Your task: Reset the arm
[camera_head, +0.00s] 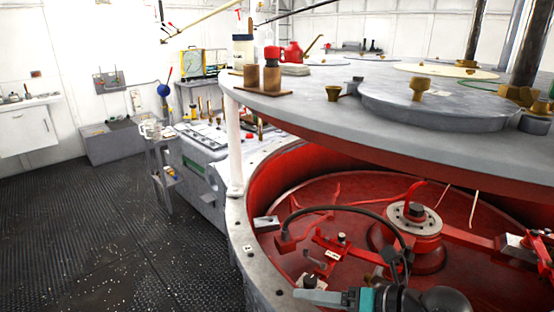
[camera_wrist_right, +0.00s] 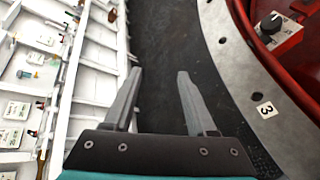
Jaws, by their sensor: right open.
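My right gripper (camera_head: 312,297) shows low in the head view, over the near rim of the large round machine. In the right wrist view my right gripper (camera_wrist_right: 160,74) has its two grey fingers spread apart with nothing between them. Dark floor shows past the fingertips. Part of my right arm (camera_head: 430,299) shows at the bottom of the head view. My left gripper is in neither view.
The machine's grey rim (camera_head: 247,262) circles a red interior (camera_head: 320,190) under a raised grey cover (camera_head: 320,92). A small knobbed box (camera_wrist_right: 278,32) sits inside the rim. A white panelled structure (camera_wrist_right: 50,60) lies left of the fingers. Dark floor (camera_head: 90,230) is open at left.

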